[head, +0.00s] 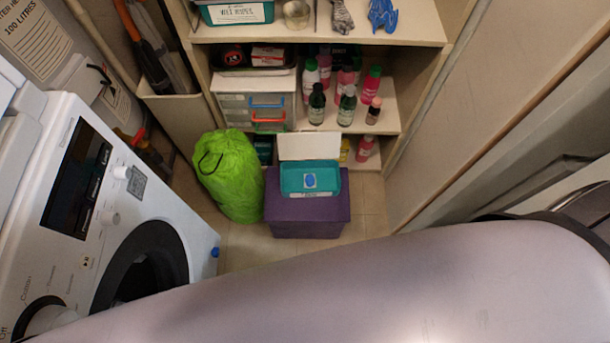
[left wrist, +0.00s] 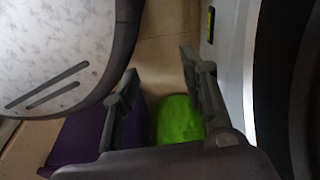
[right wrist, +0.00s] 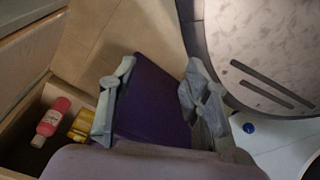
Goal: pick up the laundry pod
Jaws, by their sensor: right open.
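A small blue rounded thing (head: 310,181), which looks like a laundry pod, sits in a teal box (head: 289,180) with its white lid (head: 309,146) raised. The box stands on a purple bin (head: 307,228) on the floor. Another small blue round thing (head: 215,252) shows by the washing machine's lower corner, and a blue one shows in the right wrist view (right wrist: 249,128); I cannot tell what it is. My right gripper (right wrist: 158,64) is open and empty, with the purple bin beyond its fingers. My left gripper (left wrist: 158,62) is open and empty. Neither gripper shows in the head view.
A washing machine (head: 130,205) stands at left, and a green bag (head: 230,180) beside the purple bin. Shelves (head: 408,20) with several bottles stand behind. A wall is at right. My arm covers the bottom of the head view. Some tiled floor (head: 371,200) is clear.

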